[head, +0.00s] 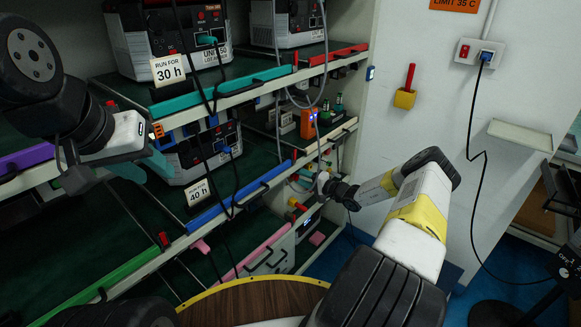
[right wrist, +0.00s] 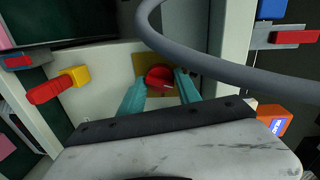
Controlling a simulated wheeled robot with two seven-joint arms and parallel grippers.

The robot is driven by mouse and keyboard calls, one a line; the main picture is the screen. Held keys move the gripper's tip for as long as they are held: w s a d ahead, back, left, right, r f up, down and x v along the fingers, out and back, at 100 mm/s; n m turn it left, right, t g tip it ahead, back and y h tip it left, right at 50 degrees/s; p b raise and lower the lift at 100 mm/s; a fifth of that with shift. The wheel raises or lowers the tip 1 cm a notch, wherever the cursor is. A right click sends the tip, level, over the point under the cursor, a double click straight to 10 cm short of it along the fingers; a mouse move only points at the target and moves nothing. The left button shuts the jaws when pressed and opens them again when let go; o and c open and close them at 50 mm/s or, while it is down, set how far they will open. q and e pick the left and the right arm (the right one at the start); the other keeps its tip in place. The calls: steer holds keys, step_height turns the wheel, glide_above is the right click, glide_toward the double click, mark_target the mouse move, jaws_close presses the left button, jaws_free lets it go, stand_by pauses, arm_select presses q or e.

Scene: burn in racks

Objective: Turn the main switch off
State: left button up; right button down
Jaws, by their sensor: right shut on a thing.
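The main switch, a round red knob (right wrist: 158,78) on a yellow plate, sits on a pale panel in the right wrist view. My right gripper (right wrist: 160,88) has its two teal fingers on either side of the knob and is shut on it. In the head view my right gripper (head: 322,182) reaches to the right end of the rack at the lower shelf level. The knob cannot be made out there. My left gripper (head: 145,168) hangs in front of the rack at the left, its teal fingers apart and empty.
A red handle on a yellow base (right wrist: 55,86) is left of the knob. A thick grey cable (right wrist: 205,62) loops close over my right fingers. An orange device (right wrist: 273,118) is at the right. The rack (head: 190,235) holds grey units (head: 205,150) with hanging black cables.

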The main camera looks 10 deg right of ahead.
steer(key=shift+n, duration=1.8)
steer(key=c, duration=0.9)
jaws_free()
